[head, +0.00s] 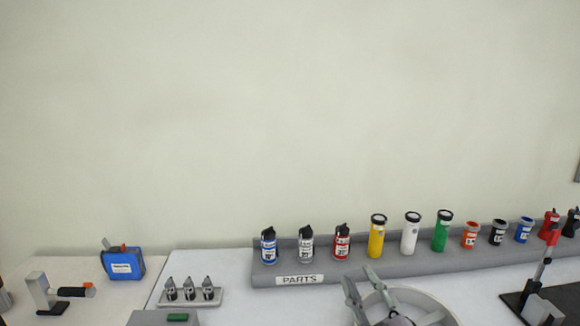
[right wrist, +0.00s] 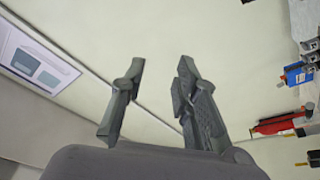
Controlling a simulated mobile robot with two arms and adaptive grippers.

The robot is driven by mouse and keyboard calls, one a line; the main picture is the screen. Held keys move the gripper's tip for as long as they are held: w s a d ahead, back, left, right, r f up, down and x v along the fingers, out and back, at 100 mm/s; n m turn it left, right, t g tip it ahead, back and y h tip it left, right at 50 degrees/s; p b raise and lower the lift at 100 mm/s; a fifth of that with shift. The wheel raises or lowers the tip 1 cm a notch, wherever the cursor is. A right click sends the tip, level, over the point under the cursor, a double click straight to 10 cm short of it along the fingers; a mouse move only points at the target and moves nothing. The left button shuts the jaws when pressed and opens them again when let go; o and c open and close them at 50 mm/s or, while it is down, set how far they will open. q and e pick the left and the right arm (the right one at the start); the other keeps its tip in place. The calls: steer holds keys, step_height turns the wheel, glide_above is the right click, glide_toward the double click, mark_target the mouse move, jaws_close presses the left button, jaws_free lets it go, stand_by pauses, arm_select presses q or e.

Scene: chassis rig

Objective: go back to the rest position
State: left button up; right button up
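My right gripper (head: 359,278) shows at the bottom of the head view, in front of the grey parts rack, with its fingers pointing up and to the left. In the right wrist view the two grey fingers (right wrist: 161,66) stand apart with nothing between them. It is open and empty. My left gripper is not in the head view.
A grey rack (head: 470,260) labelled PARTS holds several coloured cylinders. A round grey ring (head: 440,299) lies behind my right gripper's base. To the left are a small tray with several pointed bits (head: 190,290), a blue box (head: 122,263) and a clamp-like tool (head: 42,292). A red-and-black stand (head: 538,270) is at right. The space above the table is clear.

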steer(key=s+d+f+m+g+h, duration=0.2)
steer(key=d+f+m+h, duration=0.1)
steer(key=f, duration=0.3)
steer(key=s+d+f+m+g+h, duration=0.2)
steer(key=d+f+m+g, duration=0.1)
steer(key=f, duration=0.2)
steer(key=s+d+f+m+g, duration=0.1)
steer(key=s+f+m+g, duration=0.1)
steer(key=s+f+g, duration=0.75)
steer(key=s+f+m+g, duration=0.15)
steer(key=s+f, duration=0.55)
steer(key=s, duration=0.7)
step_height(320, 180, down, 33)
steer(key=s+g+b, duration=0.2)
steer(key=s+b, duration=0.1)
steer(key=b, duration=0.3)
steer(key=s+d+f+g+b, duration=0.1)
steer(key=s+d+f+b, duration=0.2)
steer(key=s+f, duration=1.2)
step_height(320, 180, down, 5)
steer(key=shift+s+r+n+b, duration=0.1)
steer(key=shift+s+n+b, duration=0.3)
steer(key=shift+b, duration=0.1)
